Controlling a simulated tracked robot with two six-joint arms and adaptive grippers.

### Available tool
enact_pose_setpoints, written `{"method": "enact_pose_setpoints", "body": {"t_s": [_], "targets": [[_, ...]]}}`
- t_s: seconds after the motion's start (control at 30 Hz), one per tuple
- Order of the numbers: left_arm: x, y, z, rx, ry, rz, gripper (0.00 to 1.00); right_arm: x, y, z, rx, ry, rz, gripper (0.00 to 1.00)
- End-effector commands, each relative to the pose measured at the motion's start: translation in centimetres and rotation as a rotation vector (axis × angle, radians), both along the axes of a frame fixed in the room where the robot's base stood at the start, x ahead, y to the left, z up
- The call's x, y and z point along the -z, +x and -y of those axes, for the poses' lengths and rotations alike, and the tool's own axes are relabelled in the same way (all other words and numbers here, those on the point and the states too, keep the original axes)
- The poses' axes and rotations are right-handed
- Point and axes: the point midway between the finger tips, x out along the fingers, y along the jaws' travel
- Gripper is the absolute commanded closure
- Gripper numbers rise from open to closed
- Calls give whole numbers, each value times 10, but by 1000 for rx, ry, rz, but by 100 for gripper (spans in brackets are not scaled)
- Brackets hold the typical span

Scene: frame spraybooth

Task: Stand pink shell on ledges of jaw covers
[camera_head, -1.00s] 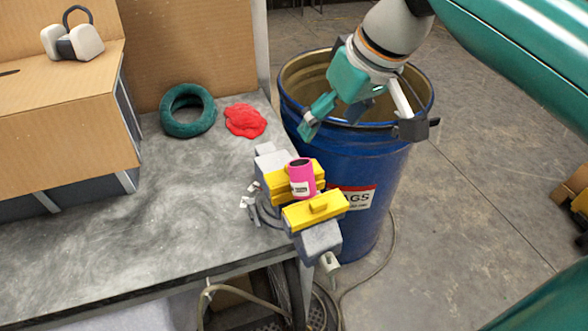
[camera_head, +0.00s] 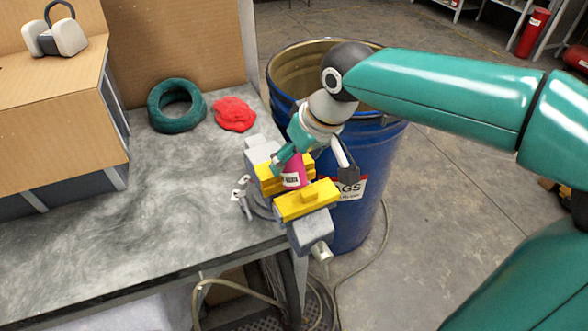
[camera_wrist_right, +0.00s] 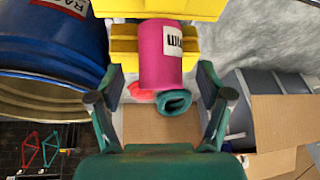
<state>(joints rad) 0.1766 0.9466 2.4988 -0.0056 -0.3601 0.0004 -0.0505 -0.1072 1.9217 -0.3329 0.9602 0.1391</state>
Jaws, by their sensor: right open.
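The pink shell (camera_head: 293,179), a short cylinder with a white label, is at the vise, between the two yellow jaw covers (camera_head: 307,202). It looks upright; its lower edge is partly hidden by the front cover, so I cannot tell exactly how it rests on the ledges. My right gripper (camera_head: 313,168) is open above the vise, its fingers on either side of the shell. In the right wrist view the shell (camera_wrist_right: 160,50) lies between the spread fingers (camera_wrist_right: 160,84), with gaps on both sides. My left gripper is not in view.
The grey vise (camera_head: 312,231) sits at the bench's (camera_head: 170,215) right edge. A blue drum (camera_head: 362,218) stands close behind it. A red cloth (camera_head: 234,114), a dark green ring (camera_head: 177,106) and a cardboard box (camera_head: 50,124) are on the bench. The bench's middle is clear.

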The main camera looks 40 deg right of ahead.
Motion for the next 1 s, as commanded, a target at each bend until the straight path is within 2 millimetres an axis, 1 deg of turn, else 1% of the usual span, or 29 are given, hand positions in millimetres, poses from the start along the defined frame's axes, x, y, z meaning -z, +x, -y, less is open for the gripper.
{"method": "enact_pose_setpoints", "body": {"t_s": [0.03, 0.13, 0.23, 0.4, 0.47, 0.8, 0.83, 0.87, 1.0], "targets": [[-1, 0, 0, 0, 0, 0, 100, 7, 3, -1, 0, -1, -5, 22], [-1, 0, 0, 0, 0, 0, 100, 16, 7, -1, 0, -1, -2, 22], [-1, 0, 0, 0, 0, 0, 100, 19, 8, -1, 0, -1, -1, 22], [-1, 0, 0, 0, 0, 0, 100, 19, 8, -1, -1, 0, 0, 22], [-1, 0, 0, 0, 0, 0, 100, 19, 8, -2, -1, 0, 0, 30], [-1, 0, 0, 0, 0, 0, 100, 19, 9, -2, -1, 0, 0, 87], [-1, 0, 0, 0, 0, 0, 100, 19, 9, -2, -1, 0, 1, 90], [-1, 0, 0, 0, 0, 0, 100, 19, 9, -2, -1, 0, 1, 96], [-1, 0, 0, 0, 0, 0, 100, 19, 9, -2, -1, 0, 1, 96]]}}
